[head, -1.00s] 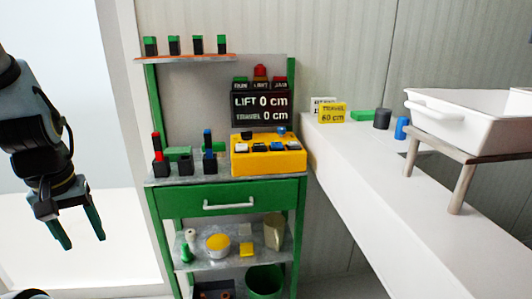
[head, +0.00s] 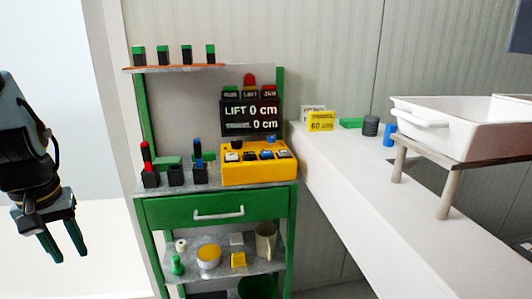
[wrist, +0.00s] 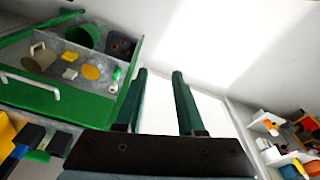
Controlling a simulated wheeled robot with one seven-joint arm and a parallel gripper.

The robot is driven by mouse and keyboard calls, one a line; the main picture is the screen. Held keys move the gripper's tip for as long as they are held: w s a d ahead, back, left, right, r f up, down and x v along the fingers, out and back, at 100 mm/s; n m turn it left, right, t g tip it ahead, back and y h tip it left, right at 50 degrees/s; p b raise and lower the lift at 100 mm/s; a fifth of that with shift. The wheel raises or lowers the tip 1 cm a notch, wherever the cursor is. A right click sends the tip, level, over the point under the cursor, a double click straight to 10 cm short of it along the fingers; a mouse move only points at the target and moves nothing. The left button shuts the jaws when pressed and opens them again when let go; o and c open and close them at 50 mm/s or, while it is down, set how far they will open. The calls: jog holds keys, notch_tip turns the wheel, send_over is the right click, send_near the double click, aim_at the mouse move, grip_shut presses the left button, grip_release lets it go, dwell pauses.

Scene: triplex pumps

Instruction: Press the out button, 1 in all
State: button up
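A yellow control box (head: 258,172) sits on the top of the green cart. Several small buttons (head: 250,155) lie along its sloped top, pale, yellow and blue; their labels are too small to read, so I cannot tell which is the out button. A black knob and a blue knob stand at its back. A dark display (head: 250,117) above it reads LIFT 0 cm and TRAVEL 0 cm. My gripper (head: 64,248) hangs at the left, well apart from the box. Its two dark green fingers (wrist: 160,92) are spread and empty in the wrist view.
The green cart (head: 165,212) has a drawer with a white handle and a lower shelf with a mug and cups. Switch blocks stand left of the box. A white counter (head: 320,185) at right bears a 60 cm sign (head: 320,121) and a white tray (head: 440,133).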

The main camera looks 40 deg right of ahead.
grip_shut()
dwell(1.3)
